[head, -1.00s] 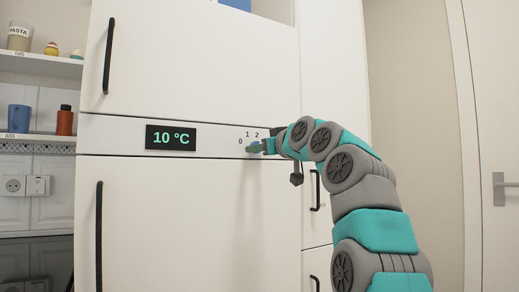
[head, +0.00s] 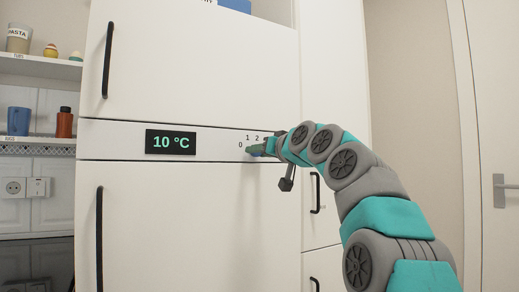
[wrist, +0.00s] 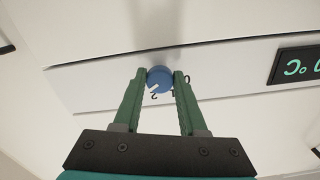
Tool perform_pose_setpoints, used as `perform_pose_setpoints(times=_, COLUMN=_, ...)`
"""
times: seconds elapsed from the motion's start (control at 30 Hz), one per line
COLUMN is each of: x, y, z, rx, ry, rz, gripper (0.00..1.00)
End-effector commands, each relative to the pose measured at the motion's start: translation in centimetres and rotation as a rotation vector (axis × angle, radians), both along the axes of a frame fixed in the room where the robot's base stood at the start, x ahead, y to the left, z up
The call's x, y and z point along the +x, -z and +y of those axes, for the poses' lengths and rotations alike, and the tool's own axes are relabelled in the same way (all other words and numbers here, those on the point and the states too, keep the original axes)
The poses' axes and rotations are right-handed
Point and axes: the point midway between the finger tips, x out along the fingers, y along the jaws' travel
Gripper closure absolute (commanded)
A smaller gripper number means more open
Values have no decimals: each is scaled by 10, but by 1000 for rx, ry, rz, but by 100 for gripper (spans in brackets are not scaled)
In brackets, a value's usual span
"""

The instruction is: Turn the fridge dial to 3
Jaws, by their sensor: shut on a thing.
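The blue round fridge dial (wrist: 160,77) with a white pointer mark sits on the white control strip (wrist: 105,97) in the wrist view. The pointer slants down-left in that picture, close to the number 2 and slightly to the side away from 1. My gripper (wrist: 159,75) is shut on the dial, one green finger at each side. In the head view my gripper (head: 259,149) covers most of the dial; 0, 1 and 2 show around it. The number 3 is hidden there. The display (head: 171,142) reads 10 °C.
Black handles stand on the upper fridge door (head: 108,60) and lower door (head: 99,240). A shelf with cups and jars (head: 19,120) is at left. A cabinet handle (head: 316,193) is below my wrist. A door (head: 495,150) is at right.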

Motion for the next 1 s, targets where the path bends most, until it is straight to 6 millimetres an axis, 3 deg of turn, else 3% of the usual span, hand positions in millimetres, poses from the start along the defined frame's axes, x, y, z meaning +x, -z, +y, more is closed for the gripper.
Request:
perform_pose_setpoints(times=0.33, x=0, y=-1, z=1, rx=107, ry=0, rz=72, gripper=100)
perform_pose_setpoints(times=0.87, x=0, y=0, z=0, rx=124, ry=0, rz=83, gripper=100)
perform_pose_setpoints(times=0.9, x=0, y=0, z=0, rx=124, ry=0, rz=83, gripper=55)
perform_pose_setpoints(times=1.0, x=0, y=-1, z=0, rx=124, ry=0, rz=83, gripper=43)
